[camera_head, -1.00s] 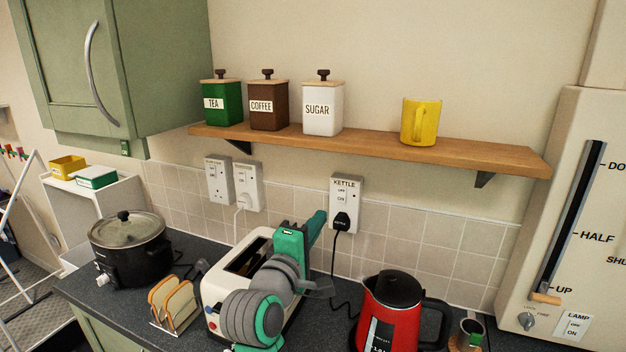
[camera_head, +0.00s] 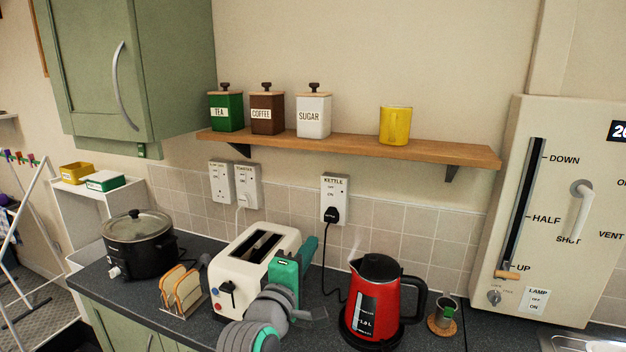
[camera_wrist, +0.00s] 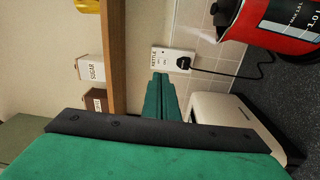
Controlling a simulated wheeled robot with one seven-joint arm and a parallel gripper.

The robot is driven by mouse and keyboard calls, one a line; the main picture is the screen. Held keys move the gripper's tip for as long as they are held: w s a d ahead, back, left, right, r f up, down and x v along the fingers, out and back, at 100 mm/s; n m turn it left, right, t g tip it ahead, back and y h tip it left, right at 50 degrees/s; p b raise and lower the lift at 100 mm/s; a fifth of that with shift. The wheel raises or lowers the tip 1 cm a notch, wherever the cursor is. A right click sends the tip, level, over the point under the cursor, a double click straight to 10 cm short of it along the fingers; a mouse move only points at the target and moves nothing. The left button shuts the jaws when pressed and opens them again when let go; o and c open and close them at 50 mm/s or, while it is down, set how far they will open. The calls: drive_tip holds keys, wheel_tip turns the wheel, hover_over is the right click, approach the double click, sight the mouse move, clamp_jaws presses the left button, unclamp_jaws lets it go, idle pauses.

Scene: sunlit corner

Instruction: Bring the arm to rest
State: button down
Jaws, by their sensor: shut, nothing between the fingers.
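My arm, green and grey, reaches up from the bottom of the head view in front of the counter. My gripper (camera_head: 309,250) is in front of the toaster's right side, left of the red kettle (camera_head: 372,300). In the wrist view my gripper (camera_wrist: 160,80) shows its green fingers together, with nothing between them. They point toward the wall near the kettle socket (camera_wrist: 172,61). The cream toaster (camera_head: 240,265) is partly hidden behind my arm. Faint steam rises near the kettle's spout.
A wooden shelf (camera_head: 350,148) holds several canisters and a yellow mug (camera_head: 395,125). A black slow cooker (camera_head: 138,245) and a toast rack (camera_head: 182,290) stand left on the counter. A small cup (camera_head: 446,311) stands right of the kettle. A lever panel (camera_head: 560,220) is at right.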

drive_tip(key=s+a+f+m+y, duration=0.1)
drive_tip(key=s+f+y, duration=0.15)
drive_tip(key=f, duration=0.65)
drive_tip(key=s+a+f+y, duration=0.1)
drive_tip(key=s+f, duration=0.2)
drive_tip(key=f, duration=0.7)
drive_tip(key=s+f+m+g+y, duration=0.1)
drive_tip(key=s+f+m+y, duration=0.15)
drive_tip(key=s+f, duration=1.05)
drive_tip(key=s+f+m, duration=0.2)
drive_tip(key=s+f, duration=0.1)
drive_tip(key=s, duration=0.4)
drive_tip(key=s+f+m, duration=0.3)
drive_tip(key=s+f, duration=0.1)
drive_tip(key=s, duration=0.4)
drive_tip(key=s+d+r+m, duration=0.1)
drive_tip(key=s+m, duration=0.1)
drive_tip(key=s, duration=0.5)
drive_tip(key=s+d+r+m+g, duration=0.1)
drive_tip(key=s+d+m, duration=0.1)
drive_tip(key=s, duration=0.6)
drive_tip(key=shift+s+m, duration=0.25)
drive_tip(key=shift+m, duration=0.3)
drive_tip(key=shift+s+a, duration=0.1)
